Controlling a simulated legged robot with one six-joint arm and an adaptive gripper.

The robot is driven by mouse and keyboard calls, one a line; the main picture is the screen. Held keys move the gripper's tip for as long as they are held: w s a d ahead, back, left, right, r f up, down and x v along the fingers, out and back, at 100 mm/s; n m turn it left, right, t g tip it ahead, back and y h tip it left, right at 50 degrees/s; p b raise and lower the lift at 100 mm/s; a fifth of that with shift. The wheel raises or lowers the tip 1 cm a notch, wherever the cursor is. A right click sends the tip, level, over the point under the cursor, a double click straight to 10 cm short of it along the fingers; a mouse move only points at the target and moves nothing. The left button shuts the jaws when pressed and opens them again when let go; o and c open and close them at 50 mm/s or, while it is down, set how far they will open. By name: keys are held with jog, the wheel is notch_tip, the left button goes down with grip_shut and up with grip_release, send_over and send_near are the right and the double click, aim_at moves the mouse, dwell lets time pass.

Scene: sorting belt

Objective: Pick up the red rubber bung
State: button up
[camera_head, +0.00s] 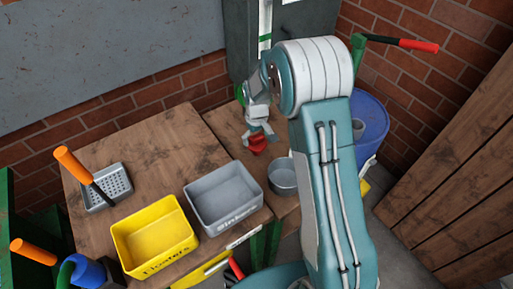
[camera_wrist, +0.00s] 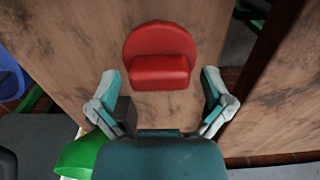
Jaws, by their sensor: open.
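The red rubber bung (camera_head: 257,143) lies on the wooden bench top, below my gripper in the head view. In the wrist view the bung (camera_wrist: 160,58) shows a round flange with a thick bar across it. My gripper (camera_wrist: 164,92) is open, its two fingers spread to the left and right of the bung's near edge. The bung lies just beyond the fingertips and nothing is between them. In the head view my gripper (camera_head: 258,130) hangs just over the bung and partly hides its top.
A grey metal pot (camera_head: 283,176) stands right of the bung. A grey bin (camera_head: 222,197) marked Sinkers and a yellow bin (camera_head: 154,237) stand nearer. A perforated grey tray (camera_head: 104,186) is at left. A blue drum (camera_head: 370,120) stands behind my arm. Bare wood lies left of the bung.

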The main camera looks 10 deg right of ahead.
jog(key=c, duration=1.3)
jog(key=shift+r, duration=0.1)
jog(key=shift+r, duration=0.25)
notch_tip(320, 180, up, 2)
jog(key=shift+r, duration=0.1)
jog(key=shift+s+d+r, duration=0.15)
jog(key=shift+s+r, duration=1.55)
jog(key=shift+s, duration=0.65)
jog(key=shift+s+d+r, duration=0.1)
jog(key=shift+s+r, duration=1.6)
jog(key=shift+s, duration=0.6)
jog(key=shift+s+d+r, duration=0.15)
jog(key=shift+s+r, duration=1.55)
jog(key=shift+s, duration=0.65)
